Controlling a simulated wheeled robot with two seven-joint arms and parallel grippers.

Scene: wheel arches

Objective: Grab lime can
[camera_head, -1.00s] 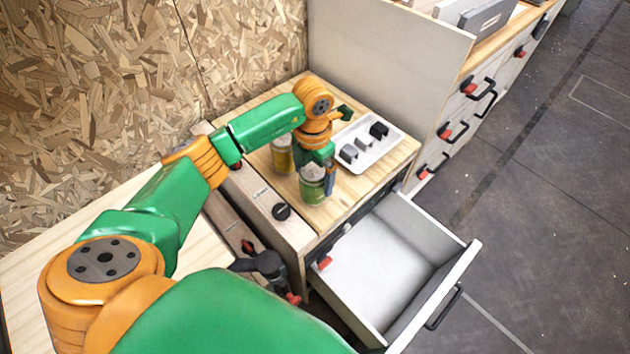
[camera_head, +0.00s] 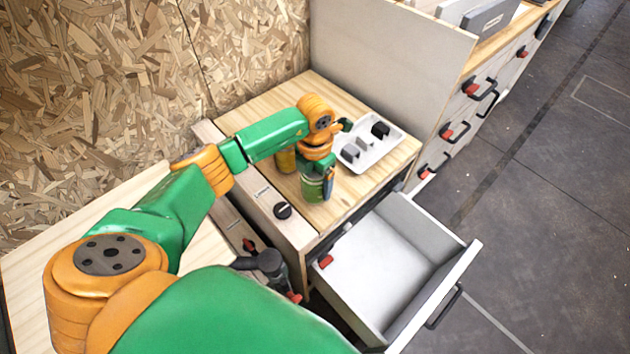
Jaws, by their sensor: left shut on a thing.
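The lime can (camera_head: 312,190) is a small green can standing on the wooden counter near its front edge. My left gripper (camera_head: 319,184) comes down over it from above and is shut on it. The fingers and wrist hide the can's upper part. A yellow-orange can (camera_head: 285,161) stands just behind and to the left, partly hidden by my arm. My right gripper is not clearly seen.
A white tray (camera_head: 381,162) with several small dark and grey blocks lies right of the gripper. Below the counter (camera_head: 262,112) an open white drawer (camera_head: 390,262) juts out. A tall panel (camera_head: 385,55) bounds the right.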

